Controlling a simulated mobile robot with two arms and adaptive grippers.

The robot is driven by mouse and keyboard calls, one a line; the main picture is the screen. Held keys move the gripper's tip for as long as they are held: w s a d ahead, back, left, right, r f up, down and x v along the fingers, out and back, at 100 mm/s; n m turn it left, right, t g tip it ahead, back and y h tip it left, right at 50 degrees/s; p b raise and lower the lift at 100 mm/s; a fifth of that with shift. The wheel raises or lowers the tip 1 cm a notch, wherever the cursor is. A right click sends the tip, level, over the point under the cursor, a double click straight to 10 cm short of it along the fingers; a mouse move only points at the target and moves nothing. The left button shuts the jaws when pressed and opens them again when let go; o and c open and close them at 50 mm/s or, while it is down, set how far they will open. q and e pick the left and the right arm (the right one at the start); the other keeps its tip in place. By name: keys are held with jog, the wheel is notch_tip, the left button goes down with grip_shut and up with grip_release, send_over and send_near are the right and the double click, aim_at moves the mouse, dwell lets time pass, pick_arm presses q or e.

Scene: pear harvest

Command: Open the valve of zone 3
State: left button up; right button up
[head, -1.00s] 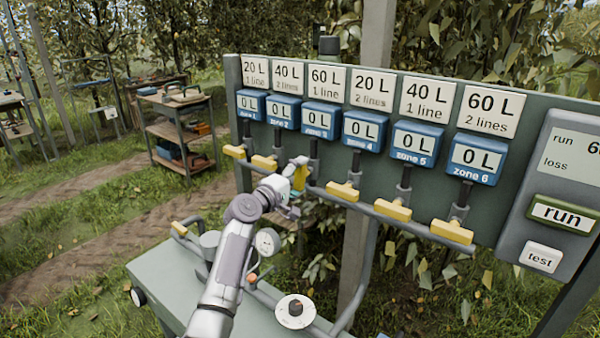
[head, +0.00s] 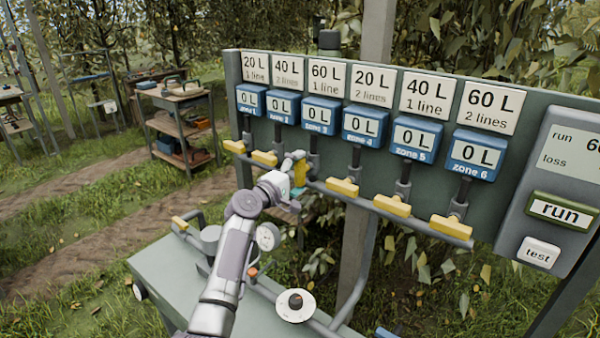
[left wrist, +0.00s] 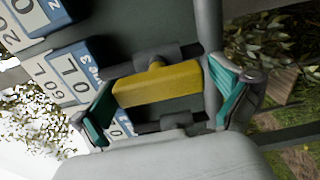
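The zone 3 valve has a yellow handle (head: 300,173), below the blue zone 3 display (head: 320,117) that reads 0 L. This handle stands upright, in line with its pipe, while the other zone handles lie crosswise. My left gripper (head: 294,180) is at the handle, partly hiding it. In the left wrist view the yellow handle (left wrist: 158,84) lies between the two teal-padded fingers (left wrist: 165,100), one beyond each end. Small gaps show, so the gripper looks open around it. My right gripper is not in view.
The zone 2 handle (head: 264,158) is close on the left, and the zone 4 handle (head: 342,187) is to the right. The run button (head: 562,212) and test button (head: 538,252) are at far right.

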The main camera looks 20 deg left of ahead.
pick_arm(q)
jog(key=v, duration=1.2)
jog(key=shift+r, duration=0.1)
